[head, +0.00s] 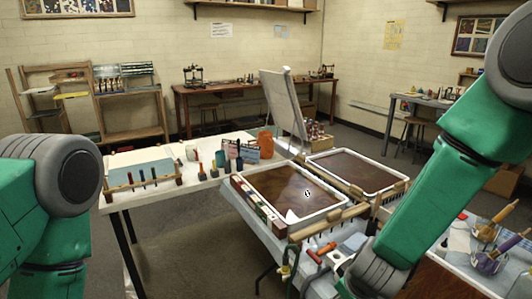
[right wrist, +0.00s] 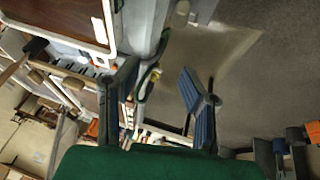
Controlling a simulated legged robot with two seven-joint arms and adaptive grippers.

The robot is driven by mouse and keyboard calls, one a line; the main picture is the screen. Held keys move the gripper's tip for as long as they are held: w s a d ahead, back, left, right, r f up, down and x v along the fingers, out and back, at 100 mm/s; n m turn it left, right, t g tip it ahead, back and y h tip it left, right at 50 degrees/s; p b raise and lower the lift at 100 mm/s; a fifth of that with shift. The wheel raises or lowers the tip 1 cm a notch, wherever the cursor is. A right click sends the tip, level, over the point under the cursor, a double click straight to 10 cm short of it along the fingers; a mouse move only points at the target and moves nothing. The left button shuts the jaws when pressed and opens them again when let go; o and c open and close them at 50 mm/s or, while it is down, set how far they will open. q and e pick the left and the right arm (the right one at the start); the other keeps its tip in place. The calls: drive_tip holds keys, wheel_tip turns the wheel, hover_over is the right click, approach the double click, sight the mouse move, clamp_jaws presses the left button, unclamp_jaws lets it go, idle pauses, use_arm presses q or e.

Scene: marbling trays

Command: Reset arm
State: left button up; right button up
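My right arm (head: 430,200) comes down from the upper right of the head view, and its hand is cut off by the bottom edge. In the right wrist view my right gripper (right wrist: 158,82) is open, its two blue-padded fingers apart with nothing held between them. My left arm (head: 40,195) shows at the left edge of the head view; its gripper is out of view. Two white-rimmed marbling trays with dark brown liquid, a left one (head: 342,208) and a right one (head: 403,182), lie on the table between the arms. A tray rim (right wrist: 108,22) also shows in the right wrist view.
The white table (head: 140,194) holds a tool rack (head: 145,183), bottles and an orange container (head: 266,143). Small tools (head: 318,250) lie in front of the trays beside my right arm. Cups with brushes (head: 490,262) stand at the lower right. Open floor (head: 190,255) lies left of the trays.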

use_arm(q)
wheel_tip(320, 180, down, 8)
drive_tip(key=b, duration=0.7)
drive_tip(key=shift+w+r, duration=0.15)
drive_tip(key=shift+w, duration=0.2)
use_arm(e)
drive_tip(key=s+d+f+m+g, duration=0.1)
drive_tip(key=s+d+f, duration=0.2)
drive_tip(key=s+f, duration=0.3)
drive_tip(key=s+d+f+m+g, duration=0.1)
drive_tip(key=s+d+f+m, duration=0.1)
drive_tip(key=s+d+f, duration=0.2)
drive_tip(key=s+d+f+m+g, duration=0.2)
drive_tip(key=s+f, duration=0.8)
drive_tip(key=s, duration=0.7)
drive_tip(key=shift+s+d, duration=0.25)
drive_tip(key=shift+d, duration=0.55)
drive_tip(key=shift+w+f, duration=0.15)
